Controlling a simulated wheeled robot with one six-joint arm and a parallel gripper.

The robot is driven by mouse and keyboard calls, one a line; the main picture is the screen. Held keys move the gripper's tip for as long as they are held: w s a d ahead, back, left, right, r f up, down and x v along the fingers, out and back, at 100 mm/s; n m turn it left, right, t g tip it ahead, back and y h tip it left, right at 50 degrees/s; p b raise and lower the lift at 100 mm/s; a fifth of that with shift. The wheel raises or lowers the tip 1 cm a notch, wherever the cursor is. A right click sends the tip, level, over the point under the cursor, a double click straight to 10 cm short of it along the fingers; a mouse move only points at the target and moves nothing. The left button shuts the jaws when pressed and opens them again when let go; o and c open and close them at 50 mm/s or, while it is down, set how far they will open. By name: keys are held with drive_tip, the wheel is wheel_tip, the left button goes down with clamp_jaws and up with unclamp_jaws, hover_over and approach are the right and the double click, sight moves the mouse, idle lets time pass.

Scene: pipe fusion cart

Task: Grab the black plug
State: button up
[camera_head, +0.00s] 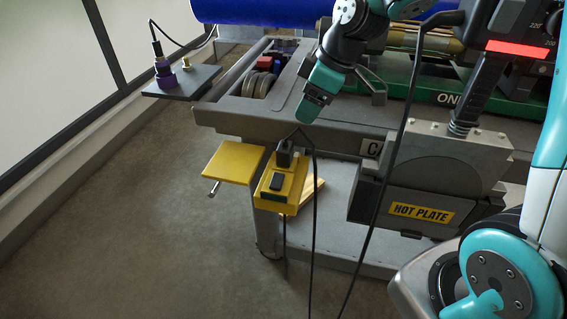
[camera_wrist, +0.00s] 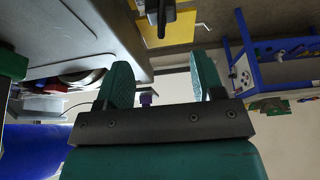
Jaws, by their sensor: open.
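The black plug (camera_head: 284,153) stands upright in the yellow socket box (camera_head: 290,180) on the front of the cart, with a black cord looping from it. My gripper (camera_head: 309,108) is above the plug and slightly to its right in the head view, apart from it. In the wrist view, the two teal fingers of my gripper (camera_wrist: 164,75) are spread with nothing held between them. A black piece that looks like the plug (camera_wrist: 160,13) shows at the top edge of the wrist view, in front of a yellow surface, beyond the fingertips.
A yellow flap (camera_head: 234,163) sticks out left of the socket box. The hot plate housing (camera_head: 430,200) is to the right, and black cables hang between. A grey shelf with a purple connector (camera_head: 165,78) is at upper left. The floor (camera_head: 130,230) at left is clear.

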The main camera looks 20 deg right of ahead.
sight(286, 145)
drive_tip(key=b+x, duration=0.1)
drive_tip(key=x, duration=1.3)
drive_tip(key=shift+f, duration=0.45)
drive_tip(key=c, duration=0.7)
